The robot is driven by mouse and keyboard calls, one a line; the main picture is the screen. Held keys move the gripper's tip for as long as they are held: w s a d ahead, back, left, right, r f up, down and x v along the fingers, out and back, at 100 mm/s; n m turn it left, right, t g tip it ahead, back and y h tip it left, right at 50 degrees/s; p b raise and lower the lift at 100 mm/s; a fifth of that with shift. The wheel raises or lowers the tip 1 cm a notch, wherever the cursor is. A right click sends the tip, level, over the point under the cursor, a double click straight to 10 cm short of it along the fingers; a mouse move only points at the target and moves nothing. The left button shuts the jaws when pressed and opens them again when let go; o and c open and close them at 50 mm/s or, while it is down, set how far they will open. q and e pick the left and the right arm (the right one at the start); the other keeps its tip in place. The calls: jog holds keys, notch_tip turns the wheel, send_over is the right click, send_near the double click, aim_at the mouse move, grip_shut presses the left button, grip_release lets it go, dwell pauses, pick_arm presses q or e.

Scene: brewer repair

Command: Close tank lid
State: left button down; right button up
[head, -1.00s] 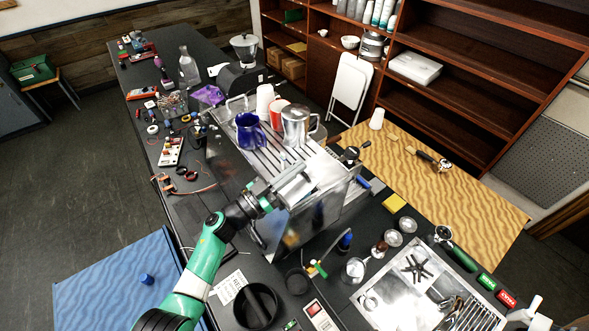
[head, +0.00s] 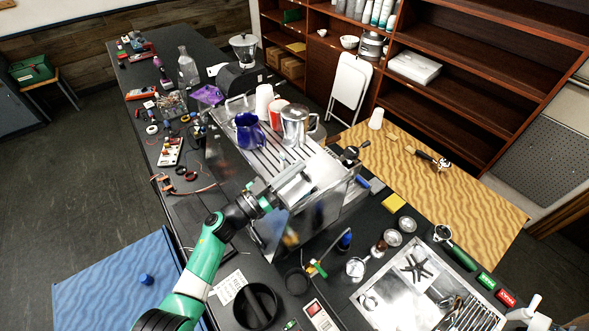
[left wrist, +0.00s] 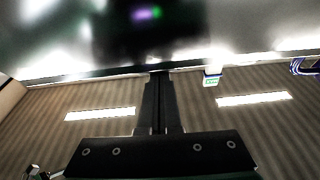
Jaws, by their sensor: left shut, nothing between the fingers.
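The brewer (head: 312,212) is a shiny metal machine in the middle of the dark bench. A bright metal panel on its near top end (head: 322,168) may be the tank lid; I cannot tell its exact angle. My left gripper (head: 301,178) is at this near end, close to the panel. In the left wrist view the fingers (left wrist: 159,103) are shut together with nothing between them. Their tips reach the edge of a blurred, reflective metal surface (left wrist: 60,45); touching or just apart, I cannot tell. My right gripper is not in view.
A blue pitcher (head: 248,131), a steel pitcher (head: 296,124) and cups (head: 264,101) stand on the brewer's top, behind my gripper. A metal tray (head: 395,300) with tools lies at the front right. A blue mat (head: 105,285) at the left is mostly clear.

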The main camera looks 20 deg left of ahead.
aim_at(289, 187)
pick_arm(q)
jog(key=r+p, duration=0.1)
jog(key=s+r+p, duration=0.1)
jog(key=p, duration=0.1)
jog(key=a+r+p, duration=0.1)
jog(key=r+p, duration=0.1)
jog(key=shift+s, duration=0.25)
jog(key=s+a+r+p, duration=0.1)
jog(key=s+a+p, duration=0.1)
jog(key=s+a, duration=0.3)
jog(key=s, duration=0.3)
jog(key=shift+s+a+r, duration=0.2)
jog(key=shift+s, duration=0.15)
